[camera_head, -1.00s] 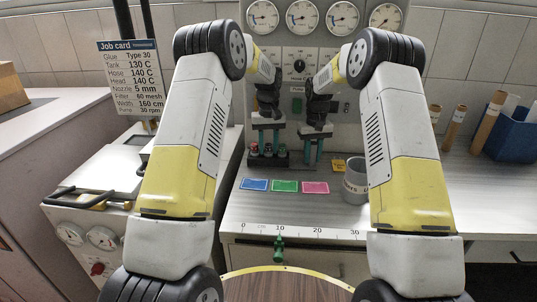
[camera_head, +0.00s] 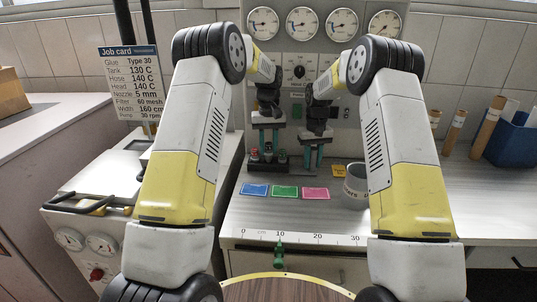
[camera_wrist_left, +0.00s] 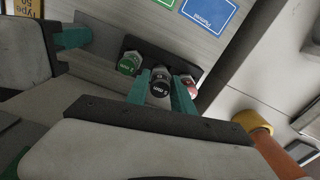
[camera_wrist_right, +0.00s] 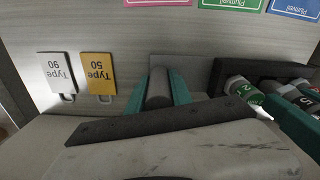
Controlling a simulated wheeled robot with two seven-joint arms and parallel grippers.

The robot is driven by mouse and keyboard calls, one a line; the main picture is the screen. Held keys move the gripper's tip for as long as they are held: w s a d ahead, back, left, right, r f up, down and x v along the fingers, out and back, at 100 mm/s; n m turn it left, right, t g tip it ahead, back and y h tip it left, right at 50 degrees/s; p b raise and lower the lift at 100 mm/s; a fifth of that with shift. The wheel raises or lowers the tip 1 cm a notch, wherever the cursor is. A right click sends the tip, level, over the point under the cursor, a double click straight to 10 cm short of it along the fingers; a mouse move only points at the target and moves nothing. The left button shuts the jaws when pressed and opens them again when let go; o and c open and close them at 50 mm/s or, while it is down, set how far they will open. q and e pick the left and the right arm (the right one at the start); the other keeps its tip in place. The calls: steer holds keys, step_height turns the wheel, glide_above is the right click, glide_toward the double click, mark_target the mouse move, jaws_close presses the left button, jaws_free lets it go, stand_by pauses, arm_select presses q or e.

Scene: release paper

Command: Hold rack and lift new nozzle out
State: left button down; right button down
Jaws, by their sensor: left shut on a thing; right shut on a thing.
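The dark nozzle rack (camera_head: 282,166) stands on the bench below the gauge panel, and its end shows in the right wrist view (camera_wrist_right: 222,72). My left gripper (camera_head: 268,139) is shut on a black nozzle marked 5 mm (camera_wrist_left: 160,82), which stands nearer the camera than its neighbours. A green-topped nozzle (camera_wrist_left: 129,63) and a red-topped nozzle (camera_wrist_left: 188,84) flank it. Whether its lower end is clear of the rack is hidden. My right gripper (camera_head: 314,156) is shut on a grey upright post (camera_wrist_right: 158,88) beside the rack's end.
Blue (camera_head: 254,190), green (camera_head: 285,191) and pink (camera_head: 315,193) cards lie in front of the rack. A grey cup (camera_head: 355,183) stands at right. White (camera_wrist_right: 57,73) and yellow (camera_wrist_right: 97,72) type tags lie near my right gripper. The job card (camera_head: 129,82) reads nozzle 5 mm.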

mark_target(269, 143)
arm_select(q)
step_height(269, 143, up, 12)
arm_select(e)
steer(key=c, duration=1.1)
jaws_free()
arm_select(q)
steer(key=shift+f, duration=0.1)
arm_select(e)
steer(key=shift+o, duration=0.2)
